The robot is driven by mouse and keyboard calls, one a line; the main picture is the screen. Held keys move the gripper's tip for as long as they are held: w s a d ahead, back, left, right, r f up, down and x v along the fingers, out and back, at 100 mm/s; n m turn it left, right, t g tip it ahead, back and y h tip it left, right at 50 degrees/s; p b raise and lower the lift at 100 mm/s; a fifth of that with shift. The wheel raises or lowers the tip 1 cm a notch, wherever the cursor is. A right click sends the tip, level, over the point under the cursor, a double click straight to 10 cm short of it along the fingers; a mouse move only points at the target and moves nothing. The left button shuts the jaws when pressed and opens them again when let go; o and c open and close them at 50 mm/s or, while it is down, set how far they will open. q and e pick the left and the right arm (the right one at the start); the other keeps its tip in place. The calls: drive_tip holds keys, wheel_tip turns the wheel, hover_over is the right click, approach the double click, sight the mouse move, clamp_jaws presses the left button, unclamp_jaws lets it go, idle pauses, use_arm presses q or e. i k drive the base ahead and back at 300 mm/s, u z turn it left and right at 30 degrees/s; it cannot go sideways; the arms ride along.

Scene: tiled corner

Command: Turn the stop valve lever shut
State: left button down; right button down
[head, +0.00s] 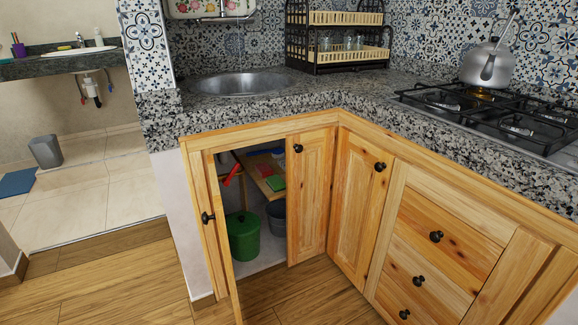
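A red lever-like piece (231,174), which looks like the stop valve lever, shows inside the open corner cabinet, near the top left of the opening. It slants, with its upper end to the right. The valve body and pipe behind it are too small or dark to make out. The cabinet door (212,245) with a black knob stands swung open at the left of the opening. Neither of my grippers is in view.
Inside the cabinet are a green lidded pot (243,236), a grey bucket (277,218) and a wooden shelf (262,172) with a green item (275,183). Closed doors and drawers (436,236) flank the opening on the right. The wooden floor (110,285) in front is clear.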

sight(226, 182)
drive_tip(key=z, duration=0.55)
drive_tip(key=i, duration=0.8)
drive_tip(key=z, duration=0.3)
